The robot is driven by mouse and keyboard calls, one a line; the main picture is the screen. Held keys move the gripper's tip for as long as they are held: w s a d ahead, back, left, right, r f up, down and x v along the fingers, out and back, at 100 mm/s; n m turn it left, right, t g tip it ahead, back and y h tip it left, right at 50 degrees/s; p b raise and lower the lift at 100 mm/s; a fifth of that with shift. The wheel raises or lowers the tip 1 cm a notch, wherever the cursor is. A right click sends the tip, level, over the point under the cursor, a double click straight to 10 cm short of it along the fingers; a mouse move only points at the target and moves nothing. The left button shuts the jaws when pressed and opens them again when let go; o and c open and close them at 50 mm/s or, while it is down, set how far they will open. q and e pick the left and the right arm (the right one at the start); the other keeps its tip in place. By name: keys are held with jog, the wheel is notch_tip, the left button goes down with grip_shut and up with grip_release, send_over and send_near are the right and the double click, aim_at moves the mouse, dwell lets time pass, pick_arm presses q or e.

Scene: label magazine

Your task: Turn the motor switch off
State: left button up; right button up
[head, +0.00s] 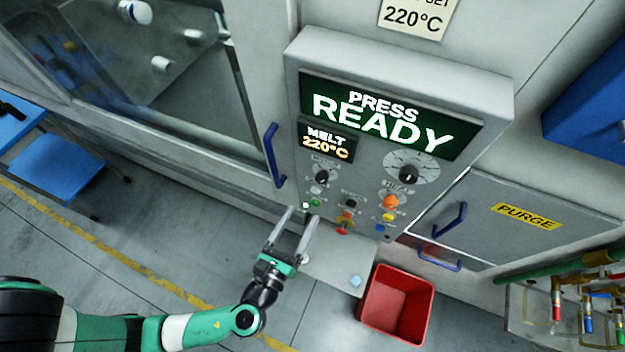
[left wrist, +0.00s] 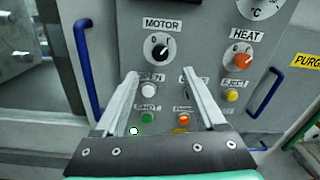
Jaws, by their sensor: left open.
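The motor switch (head: 322,176) is a black rotary knob on a white dial, on the left of the grey control panel (head: 290,110). In the left wrist view the knob (left wrist: 158,46) sits under the label MOTOR, its pale pointer line tilted; the small dial marks are too fine to read surely. My left gripper (head: 302,212) is open and empty, its fingers pointing at the panel below the knob. In the left wrist view the fingertips (left wrist: 160,73) flank the space just under the knob, apparently apart from it. My right gripper is out of view.
Close by are the orange heat knob (left wrist: 241,59), a white button (left wrist: 148,90), a green button (left wrist: 147,118) and a yellow button (left wrist: 231,95). A blue door handle (head: 273,155) stands left of the panel. A red bin (head: 372,312) is below right.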

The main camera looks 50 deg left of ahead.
aim_at(320, 181)
pick_arm(q)
jog(key=x, duration=1.1)
jog(key=shift+w+p, duration=0.1)
jog(key=shift+p, duration=0.25)
grip_shut()
